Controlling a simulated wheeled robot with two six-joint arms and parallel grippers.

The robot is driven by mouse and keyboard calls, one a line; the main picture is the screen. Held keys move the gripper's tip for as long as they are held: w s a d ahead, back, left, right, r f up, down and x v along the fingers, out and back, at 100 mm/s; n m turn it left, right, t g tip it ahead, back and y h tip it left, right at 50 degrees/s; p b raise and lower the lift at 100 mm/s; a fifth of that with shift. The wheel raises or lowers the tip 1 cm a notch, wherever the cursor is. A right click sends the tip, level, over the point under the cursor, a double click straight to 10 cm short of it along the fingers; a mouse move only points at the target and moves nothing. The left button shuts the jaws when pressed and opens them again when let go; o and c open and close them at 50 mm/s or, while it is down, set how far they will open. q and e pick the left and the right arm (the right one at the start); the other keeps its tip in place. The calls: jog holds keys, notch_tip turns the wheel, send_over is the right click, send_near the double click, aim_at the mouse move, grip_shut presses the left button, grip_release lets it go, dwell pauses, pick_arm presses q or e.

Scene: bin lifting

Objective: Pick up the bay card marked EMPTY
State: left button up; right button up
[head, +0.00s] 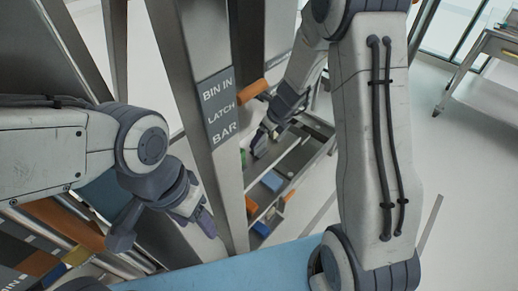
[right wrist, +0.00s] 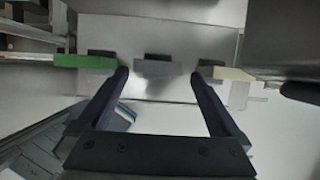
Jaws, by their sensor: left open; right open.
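No card marked EMPTY can be read in either view. In the right wrist view, a green piece (right wrist: 85,61), a grey piece (right wrist: 158,68) and a cream piece (right wrist: 232,74) stand in a row by a pale metal surface; I cannot tell whether any is a bay card. My right gripper (right wrist: 160,74) is open, its fingers either side of the grey piece in the picture, with nothing seen held. In the head view my right gripper (head: 255,142) is over a grey rack. My left gripper (head: 207,222) is open and empty, left of the post.
A blue surface (head: 225,274) lies at the front. A table (head: 495,45) stands far right; floor beside it is clear.

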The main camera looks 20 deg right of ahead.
aim_at(259, 145)
jog(key=b+x, duration=0.1)
jog(key=x, duration=0.3)
jog(key=shift+w+a, duration=0.2)
jog(key=shift+a, duration=0.05)
jog(key=c, duration=1.3)
jog(key=shift+r, duration=0.1)
